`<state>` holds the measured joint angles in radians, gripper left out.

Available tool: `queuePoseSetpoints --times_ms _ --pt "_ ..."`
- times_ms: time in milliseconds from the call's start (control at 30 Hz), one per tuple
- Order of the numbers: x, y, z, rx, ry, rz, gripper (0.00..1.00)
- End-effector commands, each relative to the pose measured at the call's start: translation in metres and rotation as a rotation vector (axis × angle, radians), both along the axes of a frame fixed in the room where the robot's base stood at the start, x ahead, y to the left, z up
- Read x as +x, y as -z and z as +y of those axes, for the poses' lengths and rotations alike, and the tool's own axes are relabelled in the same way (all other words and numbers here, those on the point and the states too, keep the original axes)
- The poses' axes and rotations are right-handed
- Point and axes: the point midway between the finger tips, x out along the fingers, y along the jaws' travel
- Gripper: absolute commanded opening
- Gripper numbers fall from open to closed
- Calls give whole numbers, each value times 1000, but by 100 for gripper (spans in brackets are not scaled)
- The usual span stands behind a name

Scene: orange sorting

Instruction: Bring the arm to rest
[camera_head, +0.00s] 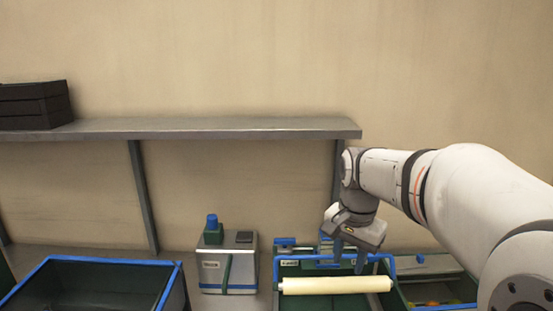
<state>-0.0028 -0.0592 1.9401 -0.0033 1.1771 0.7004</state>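My arm (465,185) reaches in from the right and bends down at the wrist. My gripper (348,262) points down over the back part of a green crate with a blue rim (388,262). Its two fingers look spread apart, and I see nothing between them. A pale cream roller (337,285) lies across the crate in front of the gripper.
A grey shelf (200,128) runs along the wall with black boxes (36,106) at its left. A blue-rimmed bin (95,282) stands lower left. A grey box unit (229,263) with a blue-topped knob stands mid-scene. Another bin (425,264) at right holds small orange and yellow items.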

Motion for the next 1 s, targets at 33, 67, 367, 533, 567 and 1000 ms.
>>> queuePoseSetpoints --times_ms 33,67,367,533,567,1000 --pt "-19 5 0 -6 -65 -24 34" --pt "-29 8 0 -11 -107 -36 34" --pt "-120 50 1 -83 -500 -158 34" --pt "-149 71 1 -120 -641 -197 34" --pt "-152 73 1 -125 -657 -199 34" --pt "-158 78 0 -135 -694 -209 34"
